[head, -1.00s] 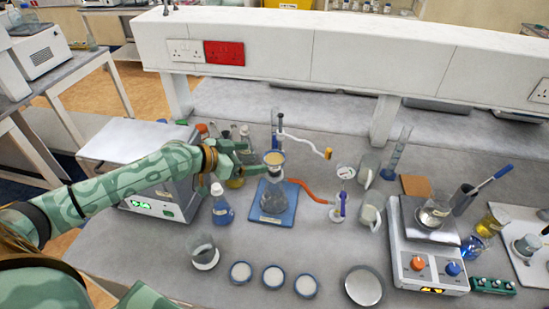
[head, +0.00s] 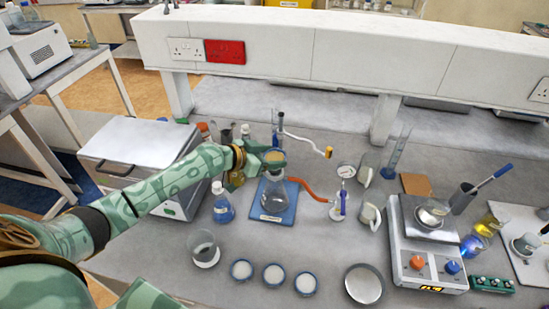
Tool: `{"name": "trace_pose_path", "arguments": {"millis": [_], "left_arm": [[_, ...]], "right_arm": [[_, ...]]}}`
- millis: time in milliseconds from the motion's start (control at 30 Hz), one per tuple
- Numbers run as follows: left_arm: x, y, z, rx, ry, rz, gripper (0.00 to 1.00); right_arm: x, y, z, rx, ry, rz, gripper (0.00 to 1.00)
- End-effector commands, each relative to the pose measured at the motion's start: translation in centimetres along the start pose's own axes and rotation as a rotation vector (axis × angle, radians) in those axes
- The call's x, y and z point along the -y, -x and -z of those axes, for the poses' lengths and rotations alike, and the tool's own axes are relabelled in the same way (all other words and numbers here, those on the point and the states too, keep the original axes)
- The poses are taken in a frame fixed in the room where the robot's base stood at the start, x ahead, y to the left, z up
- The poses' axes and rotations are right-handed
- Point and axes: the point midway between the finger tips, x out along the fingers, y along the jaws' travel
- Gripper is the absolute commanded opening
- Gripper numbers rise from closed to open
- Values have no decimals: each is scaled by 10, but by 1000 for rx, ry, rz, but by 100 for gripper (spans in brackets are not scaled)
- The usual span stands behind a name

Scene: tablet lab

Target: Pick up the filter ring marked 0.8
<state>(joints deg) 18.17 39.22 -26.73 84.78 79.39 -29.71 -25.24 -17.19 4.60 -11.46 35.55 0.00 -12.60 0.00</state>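Three small round dishes or rings with blue rims and pale centres lie in a row at the front of the bench in the head view: a left one (head: 241,270), a middle one (head: 275,275) and a right one (head: 306,284). Any marks on them are too small to read, so I cannot tell which is 0.8. My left gripper (head: 266,157) is at the tan-topped funnel on the conical flask (head: 273,195), well behind the rings. Its fingers overlap the funnel top, and I cannot tell whether they grip it. My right gripper is out of view.
The flask stands on a blue plate (head: 285,214) with an orange hose (head: 308,190). A blue-filled flask (head: 222,208), a beaker (head: 203,246) and a metal dish (head: 364,286) stand nearby. A hotplate (head: 425,252) is at right. The front bench around the rings is mostly clear.

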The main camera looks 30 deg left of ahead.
Motion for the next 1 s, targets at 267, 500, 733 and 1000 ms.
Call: {"name": "trace_pose_path", "arguments": {"millis": [267, 500, 733, 1000], "left_arm": [[0, 0, 0, 0, 0, 0, 37], [0, 3, 6, -1, -2, 0, 37], [-11, 32, 41, 2, -6, -3, 37], [-60, 97, 69, 3, -5, -4, 37]], "right_arm": [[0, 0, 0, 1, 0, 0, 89], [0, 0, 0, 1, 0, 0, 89], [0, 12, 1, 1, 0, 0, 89], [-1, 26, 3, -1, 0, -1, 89]]}}
